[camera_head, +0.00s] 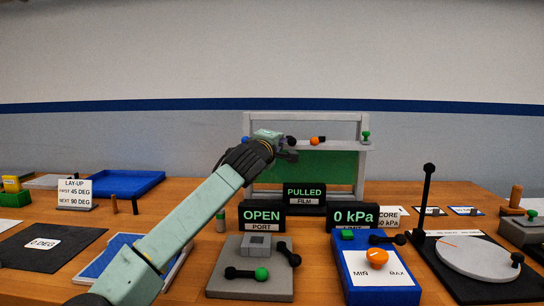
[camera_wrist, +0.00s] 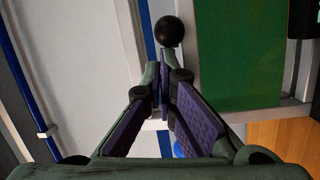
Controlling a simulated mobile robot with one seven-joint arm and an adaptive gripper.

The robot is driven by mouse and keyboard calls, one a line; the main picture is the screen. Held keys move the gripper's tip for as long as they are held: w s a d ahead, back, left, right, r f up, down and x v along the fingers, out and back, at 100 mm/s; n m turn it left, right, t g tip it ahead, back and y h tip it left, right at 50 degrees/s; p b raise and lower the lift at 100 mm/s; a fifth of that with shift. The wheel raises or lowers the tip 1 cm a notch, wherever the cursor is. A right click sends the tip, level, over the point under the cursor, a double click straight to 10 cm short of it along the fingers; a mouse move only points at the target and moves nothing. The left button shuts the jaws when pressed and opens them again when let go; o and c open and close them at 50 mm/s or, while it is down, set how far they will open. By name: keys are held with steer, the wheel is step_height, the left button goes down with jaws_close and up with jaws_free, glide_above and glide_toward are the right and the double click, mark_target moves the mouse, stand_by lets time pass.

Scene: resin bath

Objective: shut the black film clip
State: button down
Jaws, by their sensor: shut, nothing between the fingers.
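The film frame (camera_head: 305,118) stands at the back of the bench, a grey frame with green film (camera_head: 325,168). A round black knob (camera_head: 291,140), seemingly the black film clip's, is at its top rail beside my gripper (camera_head: 291,156). In the wrist view the black knob (camera_wrist: 168,31) lies just beyond the tips of my gripper (camera_wrist: 160,65). The gripper is shut and empty; I cannot tell whether it touches the knob. The clip's body is largely hidden, and whether it is open is unclear.
An orange knob (camera_head: 314,141) and a green knob (camera_head: 366,135) sit along the frame to the right, and a blue knob (camera_head: 245,140) to the left. The PULLED film sign (camera_head: 304,195), OPEN port sign (camera_head: 262,216) and 0 kPa sign (camera_head: 353,215) stand in front.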

steer(key=shift+s+d+b, duration=0.25)
steer(key=shift+d+b, duration=0.75)
steer(key=shift+b, duration=0.5)
steer(key=shift+s+d+b, duration=0.2)
steer(key=shift+d+b, duration=0.8)
steer(key=shift+b, duration=0.45)
steer(key=shift+d, duration=0.15)
steer(key=shift+s, duration=0.1)
